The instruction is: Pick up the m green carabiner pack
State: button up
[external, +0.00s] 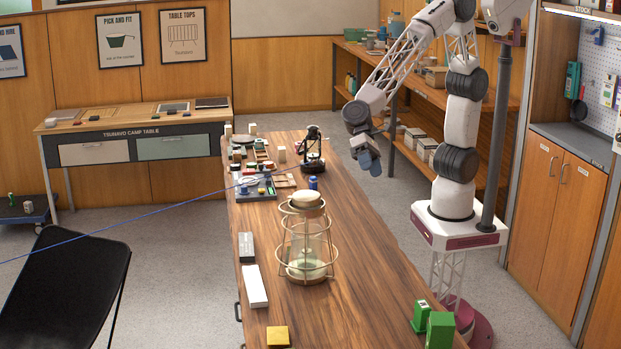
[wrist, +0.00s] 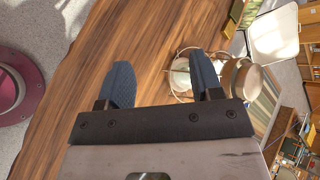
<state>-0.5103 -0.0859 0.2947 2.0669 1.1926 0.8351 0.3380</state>
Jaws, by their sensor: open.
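Two green packs stand at the near right corner of the wooden table in the external view: a smaller one (external: 421,317) with a white patch and a larger one (external: 440,331) beside it. I cannot read a size mark on either, so I cannot tell which is the m carabiner pack. I cannot make out either pack in the wrist view. My gripper (external: 370,160) is raised near the table's far right side, well away from the packs. In the wrist view my gripper (wrist: 162,82) has its blue fingers apart with nothing held between them.
A large caged glass jar (external: 305,262) stands mid-table. A black lantern (external: 312,150), a blue can (external: 313,183) and trays of small items lie farther back. A white box (external: 255,287) and a yellow block (external: 278,337) lie along the left edge. The table's right side is mostly clear.

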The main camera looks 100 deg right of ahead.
jog(key=w+a+f+m+y, duration=0.15)
jog(key=a+f, duration=0.25)
jog(key=a, duration=0.5)
jog(key=a+f+m+y, duration=0.1)
jog(key=a+f+m, duration=0.25)
jog(key=a, duration=0.65)
jog(key=m, duration=0.5)
send_near(423, 304)
jog(key=a+f, duration=0.1)
jog(key=a+f+y, duration=0.1)
jog(key=shift+s+f, duration=0.15)
jog(key=shift+f, duration=0.1)
jog(key=shift+x, duration=1.3)
jog(key=shift+x, duration=2.55)
jog(key=shift+f, duration=0.1)
